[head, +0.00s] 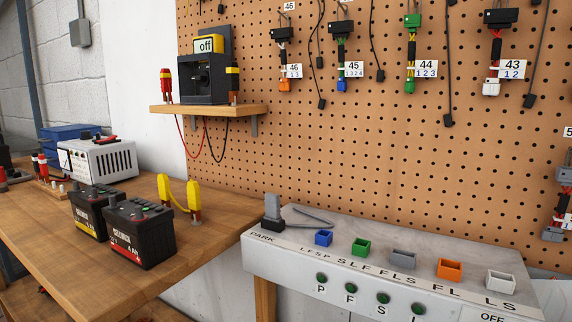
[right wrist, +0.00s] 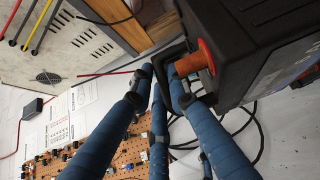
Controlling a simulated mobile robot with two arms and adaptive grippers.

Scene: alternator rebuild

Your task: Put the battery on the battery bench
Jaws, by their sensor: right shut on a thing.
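In the right wrist view a large black box-shaped battery (right wrist: 240,35) fills the upper right. It has an orange round terminal or knob and a partly seen label. My right gripper (right wrist: 168,82), with blue fingers, is shut on a black part at the battery's edge. The exact contact is partly hidden by the fingers. In the head view the wooden bench (head: 55,235) carries two batteries side by side: a yellow-labelled one (head: 92,207) and a red-labelled one (head: 140,228). Neither gripper shows in the head view, and my left gripper is not seen.
Yellow clamps (head: 178,192) stand behind the batteries, with a white charger-like box (head: 98,158) farther back. The wood is bare to the left and front of the batteries. A grey test panel (head: 330,255) stands to the right, below a pegboard (head: 350,130).

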